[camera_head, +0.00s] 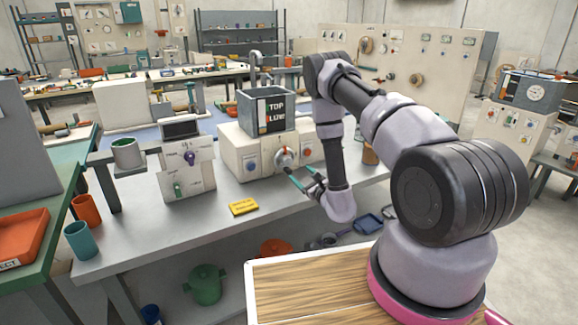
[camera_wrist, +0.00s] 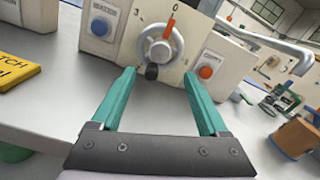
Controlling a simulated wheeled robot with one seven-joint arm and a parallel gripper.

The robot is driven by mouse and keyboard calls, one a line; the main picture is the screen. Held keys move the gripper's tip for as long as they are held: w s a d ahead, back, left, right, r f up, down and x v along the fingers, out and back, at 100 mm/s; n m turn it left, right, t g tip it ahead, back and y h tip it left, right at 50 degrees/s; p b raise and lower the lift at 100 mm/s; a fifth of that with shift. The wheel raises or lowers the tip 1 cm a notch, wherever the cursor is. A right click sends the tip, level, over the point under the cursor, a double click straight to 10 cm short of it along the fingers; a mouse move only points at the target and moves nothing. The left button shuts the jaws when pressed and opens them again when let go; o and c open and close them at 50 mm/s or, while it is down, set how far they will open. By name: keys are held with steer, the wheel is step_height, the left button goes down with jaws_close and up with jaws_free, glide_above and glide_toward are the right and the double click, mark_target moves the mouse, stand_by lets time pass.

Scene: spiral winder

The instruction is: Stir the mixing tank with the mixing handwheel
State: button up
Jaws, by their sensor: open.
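The mixing tank (camera_head: 267,109) is a grey open box with a "TOP / LINE" sign, on top of a white machine base (camera_head: 243,150). The handwheel (camera_head: 284,157) is a round metal dial with a dark knob on the base's front. In the wrist view the handwheel (camera_wrist: 158,44) shows straight ahead, with an orange pointer up near "0" and the dark knob at its lower side. My gripper (camera_head: 301,178) is in front of the handwheel. Its teal fingers (camera_wrist: 166,95) are open and empty, apart from the wheel, one on each side of the knob's line.
A blue button (camera_wrist: 99,27) is left of the wheel and an orange-red button (camera_wrist: 206,72) is right of it. A control box (camera_head: 185,165) stands left. A brown cup (camera_wrist: 296,138) stands right.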

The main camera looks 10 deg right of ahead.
mark_target(289, 164)
steer(key=x, duration=0.8)
steer(key=shift+w+a, duration=0.1)
steer(key=shift+w, duration=0.15)
jaws_close()
